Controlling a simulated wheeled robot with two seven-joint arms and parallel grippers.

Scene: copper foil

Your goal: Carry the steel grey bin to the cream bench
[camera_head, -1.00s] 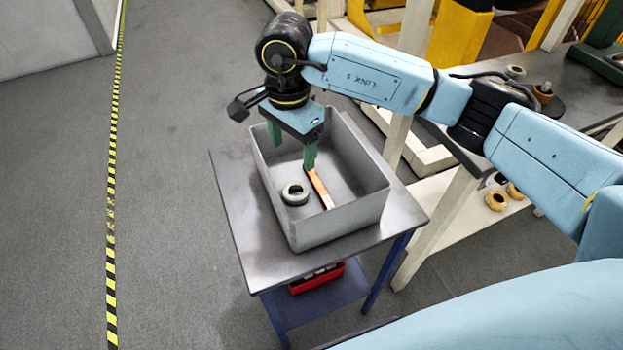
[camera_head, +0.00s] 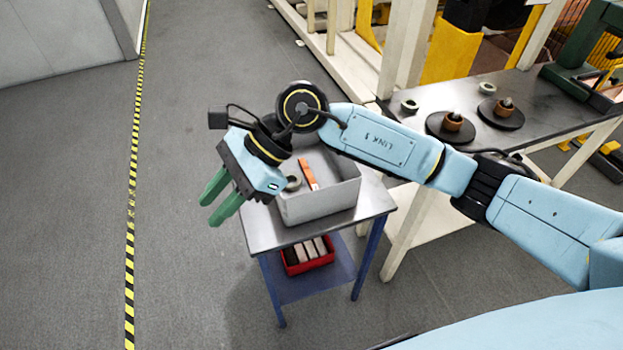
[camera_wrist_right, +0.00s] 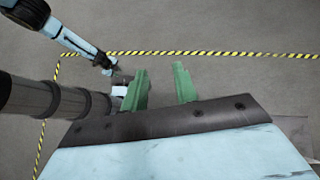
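The steel grey bin (camera_head: 322,207) stands upright on a small metal-topped table. It holds a grey-green ring (camera_head: 292,184) and a copper-coloured strip (camera_head: 309,175); my right wrist hides its left side. My right gripper (camera_head: 210,211) is outside the bin, to its left, and points down-left over the floor. Its two green fingers are apart with nothing between them, as the right wrist view also shows (camera_wrist_right: 160,70). The bench with cream legs (camera_head: 404,232) and a dark top is right of the table. What looks like my left arm's end (camera_wrist_right: 112,70) shows small in the right wrist view.
The small table (camera_head: 378,205) has blue legs and a lower shelf with a red box (camera_head: 308,256). The bench top carries two dark discs with brown pieces (camera_head: 452,124), rings and a green device (camera_head: 588,50). Floor left of the table is clear up to yellow-black tape (camera_head: 131,215).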

